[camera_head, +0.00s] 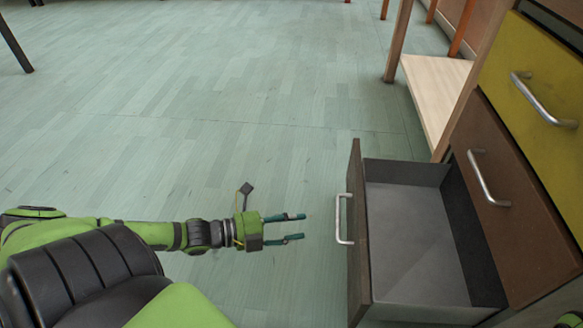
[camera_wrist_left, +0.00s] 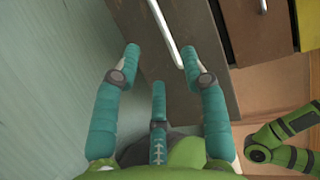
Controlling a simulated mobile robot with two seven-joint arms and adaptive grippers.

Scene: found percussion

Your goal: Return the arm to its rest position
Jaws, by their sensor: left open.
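My left gripper (camera_head: 303,227) is open and empty. In the head view it points right, over the floor, a short gap left of the open drawer's metal handle (camera_head: 344,219). The drawer (camera_head: 415,232) is pulled out from the cabinet (camera_head: 516,190) and its grey inside looks empty. In the left wrist view the teal fingers of my left gripper (camera_wrist_left: 168,78) stand apart, with the drawer front and its handle (camera_wrist_left: 165,32) beyond them. My left arm comes in from the lower left. My right gripper is not in view.
Above the open drawer are a closed brown drawer with a handle (camera_head: 487,180) and a yellow drawer (camera_head: 530,85). A wooden shelf (camera_head: 437,91) with legs stands behind the cabinet. The green plank floor (camera_head: 200,110) to the left is clear.

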